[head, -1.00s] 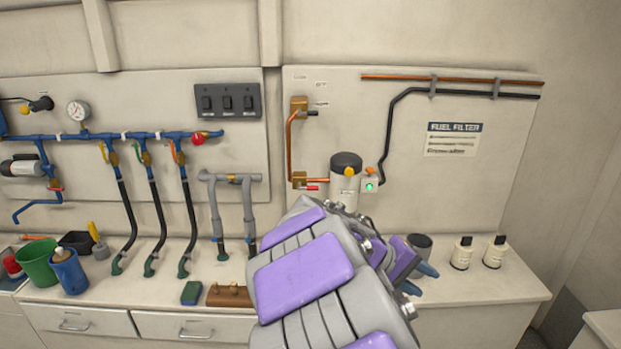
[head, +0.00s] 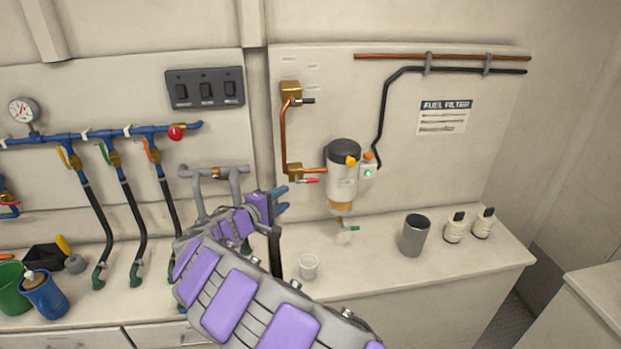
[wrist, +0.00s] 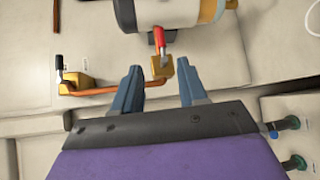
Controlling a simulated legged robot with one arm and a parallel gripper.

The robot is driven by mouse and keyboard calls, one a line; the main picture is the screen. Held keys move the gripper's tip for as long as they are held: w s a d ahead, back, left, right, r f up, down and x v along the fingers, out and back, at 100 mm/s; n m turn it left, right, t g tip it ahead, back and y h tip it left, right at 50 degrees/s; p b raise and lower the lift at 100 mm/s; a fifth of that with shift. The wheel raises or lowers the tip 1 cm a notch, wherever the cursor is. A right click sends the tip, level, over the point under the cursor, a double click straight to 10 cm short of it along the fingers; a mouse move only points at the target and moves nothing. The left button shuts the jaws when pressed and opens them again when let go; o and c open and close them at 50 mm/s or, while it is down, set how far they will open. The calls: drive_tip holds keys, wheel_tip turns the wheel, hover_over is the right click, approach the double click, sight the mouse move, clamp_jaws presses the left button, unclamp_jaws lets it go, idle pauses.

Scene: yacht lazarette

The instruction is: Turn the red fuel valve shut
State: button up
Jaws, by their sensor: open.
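The red fuel valve shows as a small red lever (head: 309,181) on a brass valve body (head: 295,171) at the foot of a copper pipe, left of the fuel filter (head: 342,178). The lever points right, towards the filter. In the wrist view the red lever (wrist: 159,41) points up over its brass body (wrist: 162,67), close to the filter housing (wrist: 172,12). My gripper (head: 284,199) is open and empty, just below and left of the valve in the head view. In the wrist view my gripper (wrist: 158,75) has its blue-grey fingers either side of the valve's line, with nothing between them.
A black-handled valve (head: 291,94) sits at the pipe's upper end. A green-handled drain (head: 350,229) hangs under the filter. A clear cup (head: 308,266), a grey cup (head: 415,235) and two white bottles (head: 484,222) stand on the counter.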

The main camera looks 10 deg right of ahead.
approach(309, 182)
drive_tip(key=w+d, duration=0.2)
drive_tip(key=w, duration=0.1)
drive_tip(key=x, duration=0.5)
drive_tip(key=s+d+b+x, duration=0.1)
drive_tip(key=x, duration=0.2)
drive_tip(key=shift+w+f, duration=0.1)
drive_tip(key=shift+f, duration=0.2)
drive_tip(key=shift+w+a, duration=0.1)
drive_tip(key=shift+a, duration=0.55)
drive_tip(key=shift+d, duration=0.6)
drive_tip(key=c, duration=0.5)
drive_tip(key=shift+c, duration=0.9)
drive_tip(key=shift+a, duration=0.15)
clamp_jaws()
